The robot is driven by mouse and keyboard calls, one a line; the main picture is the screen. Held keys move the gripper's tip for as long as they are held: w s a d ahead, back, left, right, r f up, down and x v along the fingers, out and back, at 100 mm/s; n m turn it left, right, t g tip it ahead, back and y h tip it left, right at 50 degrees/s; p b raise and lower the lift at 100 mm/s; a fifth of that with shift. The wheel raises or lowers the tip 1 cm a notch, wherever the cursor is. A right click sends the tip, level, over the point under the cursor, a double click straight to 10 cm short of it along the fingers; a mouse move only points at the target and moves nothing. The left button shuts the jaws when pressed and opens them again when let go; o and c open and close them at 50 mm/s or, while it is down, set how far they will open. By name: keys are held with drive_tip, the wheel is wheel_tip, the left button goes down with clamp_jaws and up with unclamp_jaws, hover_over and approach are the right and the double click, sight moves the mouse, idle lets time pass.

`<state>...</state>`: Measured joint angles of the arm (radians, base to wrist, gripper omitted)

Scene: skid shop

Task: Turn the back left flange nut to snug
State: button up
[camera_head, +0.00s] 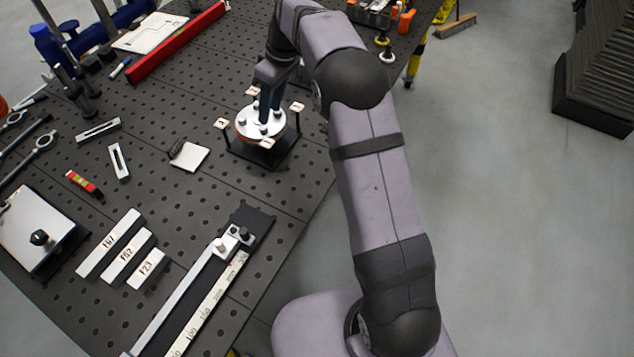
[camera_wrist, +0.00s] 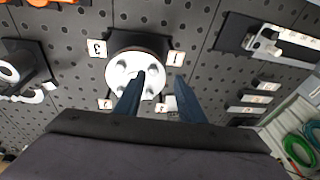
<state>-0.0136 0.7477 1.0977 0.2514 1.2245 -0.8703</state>
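The round silver flange (camera_head: 247,127) sits on a black stand on the perforated bench, with several nuts around its top face. It also shows in the wrist view (camera_wrist: 113,78), with nuts around the face and numbered tags about it. My gripper (camera_wrist: 160,76) points down at the flange, its two dark blue fingers apart. In the wrist view the left finger overlaps the flange's face and the right finger is beyond its rim. No nut is clearly held between them. The fingers hide part of the flange, and I cannot tell whether a tip touches a nut.
Small numbered tags stand around the flange, including one at its left (camera_head: 221,123). A white square plate (camera_head: 189,157) lies to the left. Labelled bars (camera_head: 109,243) and a long ruler (camera_head: 207,305) lie nearer the front. A red rail (camera_head: 178,42) lies farther back.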

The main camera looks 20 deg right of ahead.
drive_tip(key=s+d+f+m, duration=0.1)
drive_tip(key=s+m, duration=0.1)
drive_tip(key=s, duration=0.5)
drive_tip(key=s+d+f+m+h+b, duration=0.1)
drive_tip(key=s+d+f+m, duration=0.1)
drive_tip(key=s, duration=0.5)
drive_tip(key=s+d+f+m+h, duration=0.1)
drive_tip(key=s+d+m, duration=0.1)
drive_tip(key=s, duration=0.6)
drive_tip(key=shift+f+m+g+b, duration=0.25)
drive_tip(key=shift+m+g+b, duration=0.1)
drive_tip(key=shift+m, duration=0.15)
drive_tip(key=shift+d, duration=0.1)
drive_tip(key=s+d+f+m, duration=0.1)
drive_tip(key=s+f+m, duration=0.1)
drive_tip(key=s, duration=0.8)
drive_tip(key=shift+s+d+f+h, duration=0.2)
drive_tip(key=shift+s+f+h, duration=0.15)
drive_tip(key=shift+f, duration=0.25)
idle(1.2)
